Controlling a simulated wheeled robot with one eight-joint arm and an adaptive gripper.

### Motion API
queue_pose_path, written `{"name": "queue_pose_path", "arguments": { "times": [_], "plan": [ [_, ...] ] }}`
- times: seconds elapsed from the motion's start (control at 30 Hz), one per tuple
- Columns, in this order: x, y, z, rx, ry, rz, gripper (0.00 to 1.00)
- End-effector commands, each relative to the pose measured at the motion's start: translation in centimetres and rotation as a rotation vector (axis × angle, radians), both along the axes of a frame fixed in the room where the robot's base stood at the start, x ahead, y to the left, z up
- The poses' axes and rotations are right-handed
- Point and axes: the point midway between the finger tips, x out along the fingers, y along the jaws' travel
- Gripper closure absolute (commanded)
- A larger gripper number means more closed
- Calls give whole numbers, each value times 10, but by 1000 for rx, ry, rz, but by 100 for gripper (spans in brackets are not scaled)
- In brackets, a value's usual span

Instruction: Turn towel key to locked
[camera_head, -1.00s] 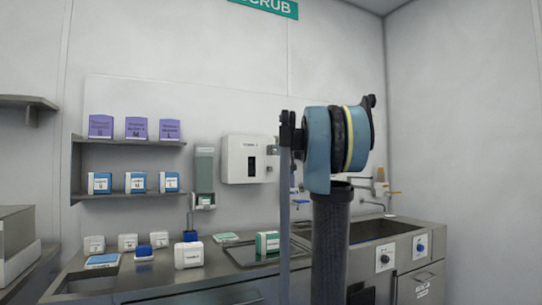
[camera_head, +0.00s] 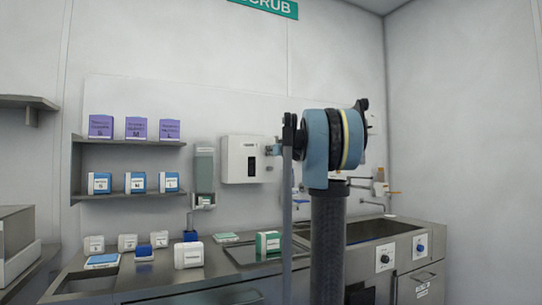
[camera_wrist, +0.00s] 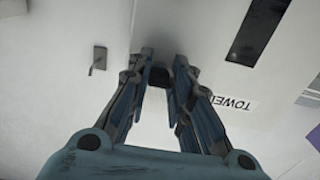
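The white towel dispenser (camera_head: 241,160) hangs on the wall in the head view, with a dark window on its front. In the wrist view its pale face fills the right side, with a "TOWEL" label (camera_wrist: 236,106) and a dark window (camera_wrist: 261,27). My gripper (camera_wrist: 163,56) is at the dispenser's right side in the head view. Its two fingers stand apart, with a small dark piece (camera_wrist: 160,77) between them near the tips. This may be the key; I cannot tell whether the fingers touch it. Lock markings do not show.
A soap dispenser (camera_head: 204,172) hangs left of the towel dispenser. Shelves (camera_head: 128,194) with boxes are further left. The steel counter (camera_head: 215,274) and sink (camera_head: 375,229) lie below. A small grey wall fitting (camera_wrist: 99,58) shows left of the fingers.

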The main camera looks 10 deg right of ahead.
Motion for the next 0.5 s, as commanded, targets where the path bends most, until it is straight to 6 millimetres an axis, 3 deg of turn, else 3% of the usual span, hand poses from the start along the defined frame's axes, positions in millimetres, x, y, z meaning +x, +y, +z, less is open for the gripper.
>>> {"name": "queue_pose_path", "arguments": {
  "times": [0.5],
  "plan": [
    [0, 0, 0, 132, 43, -1, 100]
  ]
}}
